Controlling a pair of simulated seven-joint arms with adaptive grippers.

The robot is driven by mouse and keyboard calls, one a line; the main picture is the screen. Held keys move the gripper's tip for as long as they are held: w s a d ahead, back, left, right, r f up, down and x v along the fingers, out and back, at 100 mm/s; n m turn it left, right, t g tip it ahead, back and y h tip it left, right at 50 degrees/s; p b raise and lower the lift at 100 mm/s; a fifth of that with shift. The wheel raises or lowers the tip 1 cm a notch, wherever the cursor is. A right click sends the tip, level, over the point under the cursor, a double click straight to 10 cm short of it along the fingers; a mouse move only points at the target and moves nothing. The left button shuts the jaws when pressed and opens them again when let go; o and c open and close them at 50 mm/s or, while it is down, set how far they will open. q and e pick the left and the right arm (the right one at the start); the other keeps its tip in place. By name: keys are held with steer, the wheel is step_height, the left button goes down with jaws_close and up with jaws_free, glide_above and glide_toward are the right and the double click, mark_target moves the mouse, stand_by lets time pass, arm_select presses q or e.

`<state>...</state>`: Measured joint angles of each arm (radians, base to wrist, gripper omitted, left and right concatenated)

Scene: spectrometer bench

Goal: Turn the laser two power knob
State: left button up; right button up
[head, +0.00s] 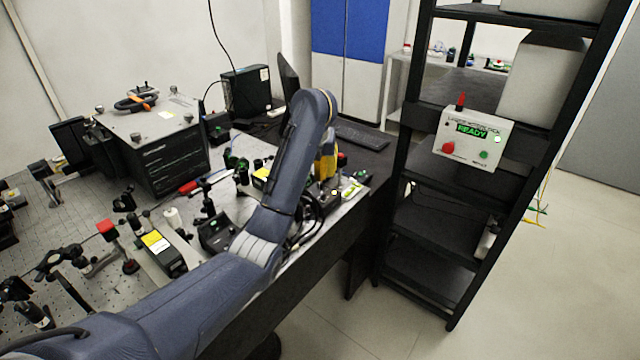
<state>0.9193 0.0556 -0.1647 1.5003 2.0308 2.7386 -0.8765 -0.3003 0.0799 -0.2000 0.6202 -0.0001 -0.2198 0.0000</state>
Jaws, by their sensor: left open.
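My left arm reaches in from the lower left, rises over the bench edge and bends down at the right end of the optical table. My left gripper (327,197) is open, small and partly hidden behind my forearm, among dark parts at the table's right end. I cannot tell whether it touches anything. No knob is clearly readable as the laser two power knob. A small black box with a green-lit top (214,232) stands left of my forearm. A black module with a yellow label (164,250) stands further left. My right gripper is not in view.
A white panel reading READY (473,138), with red and green buttons, hangs on a black rack (430,240). A large black instrument (165,160) stands at the back left. Optics crowd the perforated table. A keyboard (362,136) lies behind my arm. The floor at right is clear.

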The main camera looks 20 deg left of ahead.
mark_target(320, 184)
arm_select(q)
steer(key=shift+x, duration=4.4)
jaws_close()
steer(key=shift+s, duration=0.1)
